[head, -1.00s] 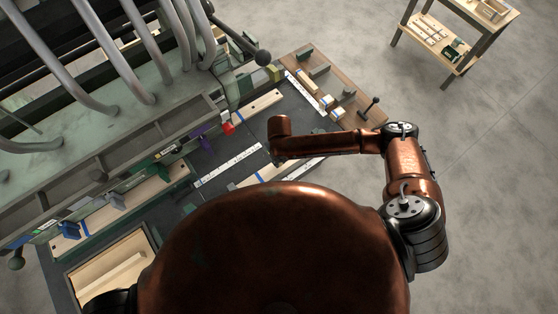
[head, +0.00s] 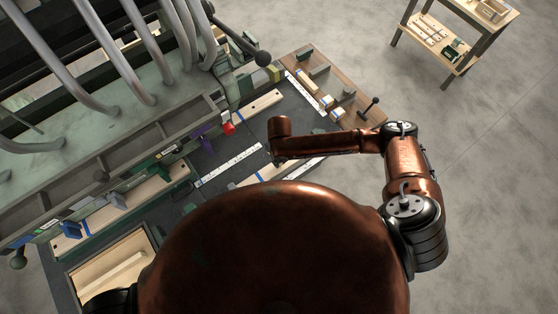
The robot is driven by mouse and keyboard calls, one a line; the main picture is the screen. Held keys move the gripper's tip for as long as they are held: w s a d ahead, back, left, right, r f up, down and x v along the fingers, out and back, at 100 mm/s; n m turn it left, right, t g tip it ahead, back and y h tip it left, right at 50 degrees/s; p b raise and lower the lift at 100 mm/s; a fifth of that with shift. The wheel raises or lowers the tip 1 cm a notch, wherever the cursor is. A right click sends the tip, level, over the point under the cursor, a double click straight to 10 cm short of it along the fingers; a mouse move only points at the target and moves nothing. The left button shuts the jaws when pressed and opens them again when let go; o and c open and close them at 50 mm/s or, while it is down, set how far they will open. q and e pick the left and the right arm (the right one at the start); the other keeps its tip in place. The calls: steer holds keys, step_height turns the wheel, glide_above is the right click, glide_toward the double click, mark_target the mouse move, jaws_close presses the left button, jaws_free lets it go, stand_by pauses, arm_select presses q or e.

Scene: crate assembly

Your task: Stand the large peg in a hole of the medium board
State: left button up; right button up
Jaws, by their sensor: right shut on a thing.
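My right arm reaches in from the right over the dark bench. Its gripper (head: 277,157) points down below the wrist, small and mostly hidden. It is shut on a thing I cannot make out. No large peg can be told for sure. I cannot tell which is the medium board. My left gripper is not in view.
White rulers (head: 230,166) lie on the bench. A red piece (head: 228,127) and a purple piece (head: 204,142) stand along its back. A brown panel (head: 318,79) holds small blocks. A pale crate (head: 109,263) is at lower left. Grey curved tubes (head: 140,60) overhang the upper left.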

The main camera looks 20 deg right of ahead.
stand_by(0.3)
steer(key=o, duration=0.8)
step_height(320, 180, up, 8)
steer(key=p, duration=0.8)
steer(key=shift+f, duration=0.1)
